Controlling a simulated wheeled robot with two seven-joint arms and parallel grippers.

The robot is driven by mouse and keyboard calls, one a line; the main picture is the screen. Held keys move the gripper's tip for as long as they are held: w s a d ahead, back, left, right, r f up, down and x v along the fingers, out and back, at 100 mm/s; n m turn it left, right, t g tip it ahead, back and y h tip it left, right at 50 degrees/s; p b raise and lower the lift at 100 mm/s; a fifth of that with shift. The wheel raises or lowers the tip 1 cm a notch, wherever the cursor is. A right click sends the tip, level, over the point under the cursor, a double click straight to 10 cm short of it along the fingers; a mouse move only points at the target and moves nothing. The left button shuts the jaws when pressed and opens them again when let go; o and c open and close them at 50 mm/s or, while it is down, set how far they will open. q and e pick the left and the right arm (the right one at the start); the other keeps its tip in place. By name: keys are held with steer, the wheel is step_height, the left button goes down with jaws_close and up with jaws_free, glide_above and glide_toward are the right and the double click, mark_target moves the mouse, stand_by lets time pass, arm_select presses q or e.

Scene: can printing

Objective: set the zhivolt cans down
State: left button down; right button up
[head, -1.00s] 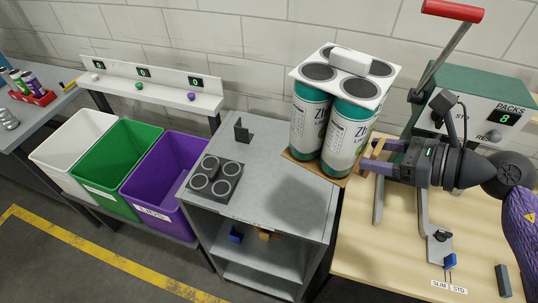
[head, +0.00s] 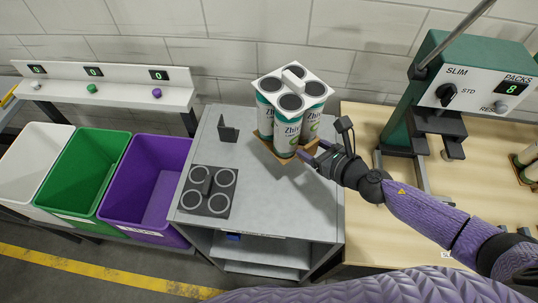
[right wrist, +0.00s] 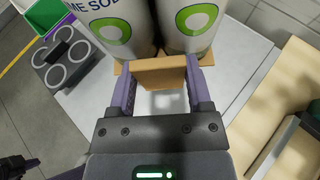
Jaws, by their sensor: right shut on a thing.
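The zhivolt cans (head: 287,132) are white and teal, several together as an upright pack with a white top piece (head: 296,88) and a brown base. The pack is over the back right of the grey cabinet top (head: 262,195); I cannot tell whether its base touches. My right gripper (head: 312,159) is shut on the brown tab (right wrist: 160,75) at the pack's near right side. In the right wrist view the tab is between both fingers, with the cans (right wrist: 190,25) just beyond. A dark, purple-tipped part at that view's lower left may be my left gripper (right wrist: 22,166); its jaws are unclear.
A dark block with several rings (head: 208,191) and a black bracket (head: 228,130) stand on the cabinet left of the pack. White, green and purple bins (head: 145,190) are further left. A green press (head: 440,95) stands on the wooden table (head: 365,235) at right.

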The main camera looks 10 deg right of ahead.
steer(key=f+b, duration=0.4)
steer(key=f, duration=0.1)
steer(key=f+b, duration=0.3)
steer(key=f, duration=0.2)
steer(key=shift+s+d+f+b, duration=0.1)
steer(key=shift+s+f+b, duration=0.1)
steer(key=shift+b, duration=0.2)
steer(key=shift+r, duration=0.25)
steer(key=shift+f, duration=0.25)
steer(key=o, duration=1.3)
steer(key=shift+r, duration=0.15)
steer(key=shift+s+d+r+p, duration=0.15)
steer(key=shift+r+p, duration=0.1)
steer(key=shift+p, duration=0.15)
steer(key=v, duration=1.1)
steer(key=shift+f+b, duration=0.2)
steer(key=shift+b, duration=0.1)
steer(key=shift+s+d+r, duration=0.15)
steer(key=shift+s+r, duration=0.05)
steer(key=shift+s, duration=0.05)
